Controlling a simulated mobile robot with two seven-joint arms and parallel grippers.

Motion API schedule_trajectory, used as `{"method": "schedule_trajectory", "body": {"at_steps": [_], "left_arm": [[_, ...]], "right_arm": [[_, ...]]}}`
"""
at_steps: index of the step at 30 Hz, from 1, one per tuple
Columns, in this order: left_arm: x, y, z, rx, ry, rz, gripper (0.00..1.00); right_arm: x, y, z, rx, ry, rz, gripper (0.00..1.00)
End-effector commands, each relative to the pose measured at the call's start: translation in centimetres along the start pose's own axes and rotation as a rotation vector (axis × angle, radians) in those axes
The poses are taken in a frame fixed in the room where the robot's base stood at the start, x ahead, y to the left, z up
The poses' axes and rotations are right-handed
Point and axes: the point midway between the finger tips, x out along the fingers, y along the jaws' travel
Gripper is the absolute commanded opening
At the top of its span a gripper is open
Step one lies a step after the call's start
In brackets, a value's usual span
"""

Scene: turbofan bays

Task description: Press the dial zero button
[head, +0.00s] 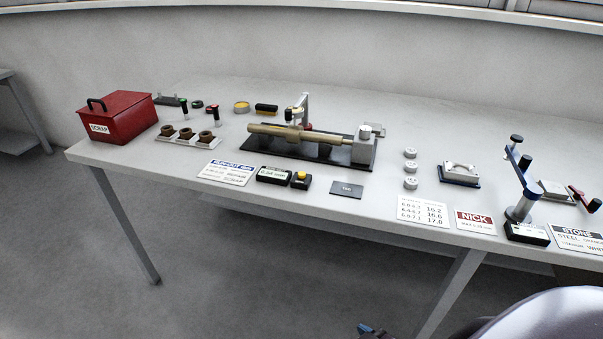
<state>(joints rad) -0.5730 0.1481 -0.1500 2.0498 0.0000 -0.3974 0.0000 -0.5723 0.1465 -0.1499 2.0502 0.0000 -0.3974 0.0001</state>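A small black box with a yellow button (301,177) sits near the front edge of the bench, left of its middle. I take it to be the dial zero button; no label on it is readable. A black readout box (273,175) with a pale display stands just left of it. Behind them a tan shaft (283,132) lies on a black run-out fixture. A small dark blue part (371,331) at the bottom edge may be a bit of my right gripper, well below and apart from the button. Its fingers cannot be made out. My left gripper is not in view.
A run-out card (226,173) lies left of the readout, and a dark plate (347,190) right of the button. A red scrap box (116,117) stands at far left. A blue-handled stand (520,185) rises at right. The front edge by the button is open.

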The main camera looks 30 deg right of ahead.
Motion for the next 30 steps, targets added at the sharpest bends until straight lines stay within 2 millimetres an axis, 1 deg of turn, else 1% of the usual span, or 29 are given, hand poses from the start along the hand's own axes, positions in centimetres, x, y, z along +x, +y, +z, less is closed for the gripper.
{"method": "schedule_trajectory", "body": {"at_steps": [1,9,10,30], "left_arm": [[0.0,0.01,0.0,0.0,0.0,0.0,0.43],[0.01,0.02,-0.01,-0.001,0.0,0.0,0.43],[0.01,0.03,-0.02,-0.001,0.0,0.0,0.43],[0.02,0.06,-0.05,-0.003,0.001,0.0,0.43]], "right_arm": [[0.0,0.0,-0.02,0.0,0.0,0.0,0.44],[0.01,0.0,-0.03,0.0,0.001,0.0,0.03],[0.01,0.0,-0.03,0.0,0.001,0.0,0.0],[0.01,-0.01,-0.03,0.0,0.001,0.0,0.0]]}}
